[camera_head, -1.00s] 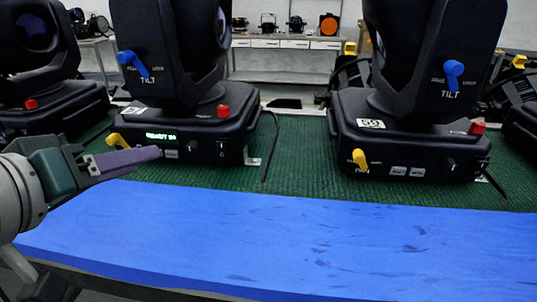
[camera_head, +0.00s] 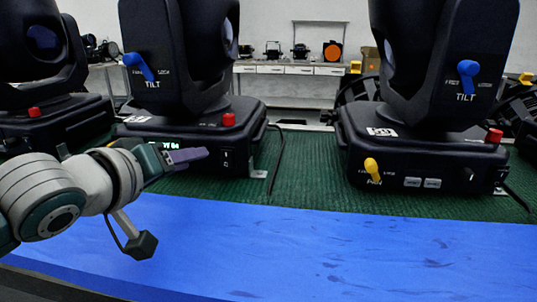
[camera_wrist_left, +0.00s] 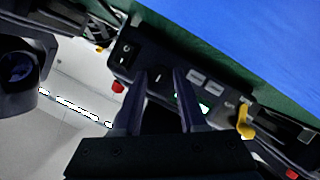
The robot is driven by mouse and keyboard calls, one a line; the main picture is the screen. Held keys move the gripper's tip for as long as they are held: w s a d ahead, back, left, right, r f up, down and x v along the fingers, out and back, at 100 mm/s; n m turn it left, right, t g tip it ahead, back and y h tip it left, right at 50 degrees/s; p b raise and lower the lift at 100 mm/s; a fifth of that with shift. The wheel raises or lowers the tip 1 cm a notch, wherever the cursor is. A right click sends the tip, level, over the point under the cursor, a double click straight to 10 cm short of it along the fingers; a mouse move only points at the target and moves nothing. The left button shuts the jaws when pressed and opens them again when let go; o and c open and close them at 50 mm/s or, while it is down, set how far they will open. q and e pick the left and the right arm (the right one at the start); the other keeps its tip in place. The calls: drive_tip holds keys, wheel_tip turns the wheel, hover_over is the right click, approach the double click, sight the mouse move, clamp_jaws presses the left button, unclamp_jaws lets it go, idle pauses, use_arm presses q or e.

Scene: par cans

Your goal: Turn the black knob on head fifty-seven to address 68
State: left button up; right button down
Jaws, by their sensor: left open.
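The middle-left moving head (camera_head: 190,118) stands on green carpet; its number plate is too blurred to read. Its base panel has a green lit display, mostly hidden behind my left gripper (camera_head: 190,156) in the head view. In the left wrist view the panel is turned around: the black knob (camera_wrist_left: 157,76) with a pale mark lies between the two open fingertips of my left gripper (camera_wrist_left: 160,73). I cannot tell whether the fingers touch it. The display (camera_wrist_left: 204,107) is partly hidden by a finger, its digits unreadable. My right gripper is not in view.
A rocker switch (camera_head: 226,159) sits right of the fingers. A yellow lever (camera_wrist_left: 245,120) and pale buttons (camera_wrist_left: 197,76) are on the same panel. Head 59 (camera_head: 430,140) stands to the right, another head (camera_head: 45,120) to the left. The blue surface (camera_head: 350,250) in front is clear.

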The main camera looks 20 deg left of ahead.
use_arm(q)
drive_tip(key=shift+w, duration=0.1)
clamp_jaws()
idle(0.3)
drive_tip(key=shift+r, duration=0.1)
